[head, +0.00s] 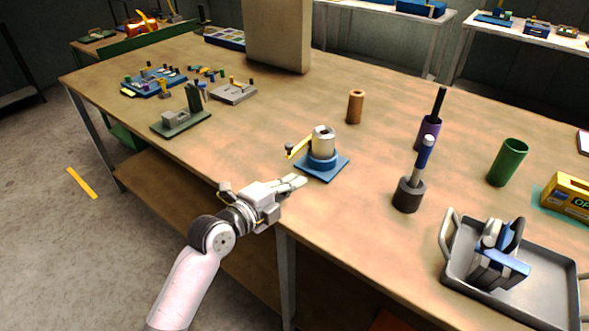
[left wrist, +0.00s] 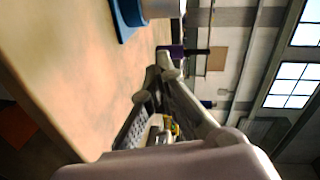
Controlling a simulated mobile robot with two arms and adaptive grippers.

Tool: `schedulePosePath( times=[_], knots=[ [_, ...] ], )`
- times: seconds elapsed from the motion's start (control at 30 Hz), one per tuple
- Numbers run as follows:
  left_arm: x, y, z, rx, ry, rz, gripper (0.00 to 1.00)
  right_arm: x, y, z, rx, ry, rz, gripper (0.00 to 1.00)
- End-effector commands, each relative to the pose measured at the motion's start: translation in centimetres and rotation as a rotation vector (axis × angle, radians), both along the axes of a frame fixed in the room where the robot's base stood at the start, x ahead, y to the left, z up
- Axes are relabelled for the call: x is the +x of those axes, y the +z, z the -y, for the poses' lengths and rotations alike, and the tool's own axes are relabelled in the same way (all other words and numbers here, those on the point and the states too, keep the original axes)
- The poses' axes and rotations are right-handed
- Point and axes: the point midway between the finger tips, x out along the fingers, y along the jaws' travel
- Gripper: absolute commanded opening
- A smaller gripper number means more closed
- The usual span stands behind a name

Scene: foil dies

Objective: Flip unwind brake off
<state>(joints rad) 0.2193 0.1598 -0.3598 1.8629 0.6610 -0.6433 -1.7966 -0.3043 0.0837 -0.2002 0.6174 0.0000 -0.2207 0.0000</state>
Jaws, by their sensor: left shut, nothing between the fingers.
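The unwind unit (head: 322,158) stands near the front edge of the table, a blue square base with a silver roll upright on it. A yellow brake lever (head: 299,147) with a dark end sticks out to its left side. My left gripper (head: 301,180) is just in front and left of the base, shut and empty, apart from the lever. In the left wrist view the shut fingers (left wrist: 164,62) point past the blue base (left wrist: 127,18), which is cut off at the top edge; the lever does not show there. My right gripper is in neither view.
A brown cylinder (head: 355,106) stands behind the unit. A dark holder with a blue-handled tool (head: 409,194), a green cup (head: 507,162) and a grey tray (head: 530,300) are to the right. A green fixture (head: 181,122) is to the left. Table around the unit is clear.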

Motion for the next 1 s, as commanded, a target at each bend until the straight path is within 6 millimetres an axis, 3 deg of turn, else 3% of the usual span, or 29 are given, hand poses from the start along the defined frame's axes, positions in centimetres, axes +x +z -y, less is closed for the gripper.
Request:
schedulePosePath(
  times=[0.23,0.67,1.0],
  knots=[
    [-0.3,0.9,-1.7,-0.072,0.131,0.097,0.0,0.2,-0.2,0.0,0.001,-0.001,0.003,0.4],
    [0.0,1.0,-1.6,-0.074,0.136,0.102,0.0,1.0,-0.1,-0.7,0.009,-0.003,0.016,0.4],
    [4.7,1.0,1.3,-0.076,0.136,0.101,0.0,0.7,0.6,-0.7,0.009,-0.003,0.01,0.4]
  ],
)
